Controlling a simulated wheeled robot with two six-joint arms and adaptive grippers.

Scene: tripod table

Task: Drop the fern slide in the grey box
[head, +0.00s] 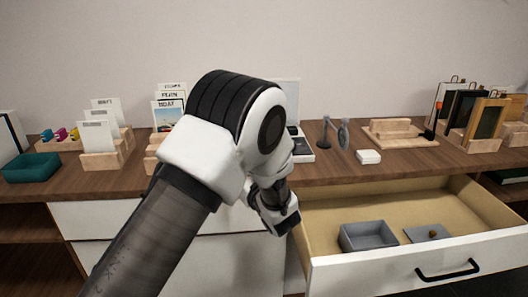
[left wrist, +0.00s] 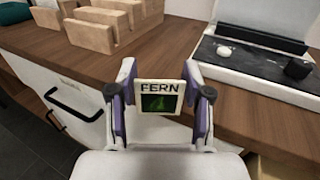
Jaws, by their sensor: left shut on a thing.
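The fern slide (left wrist: 159,101) is a small white-framed square with a dark green picture and the word FERN on top. My left gripper (left wrist: 159,80) is shut on it, with a finger at each side, and holds it upright. In the head view my left gripper (head: 278,212) hangs by the left end of the open drawer, and the slide is hidden there. The grey box (head: 368,237) is an open-topped tray inside the drawer, to the right of my left gripper. My right gripper is not in view.
The white-fronted drawer (head: 400,264) is pulled out. A flat grey piece with a brown knob (head: 427,233) lies right of the box. On the wooden tabletop (head: 345,172) stand wooden card holders (head: 102,158), a teal box (head: 32,167) and a small white block (head: 368,157).

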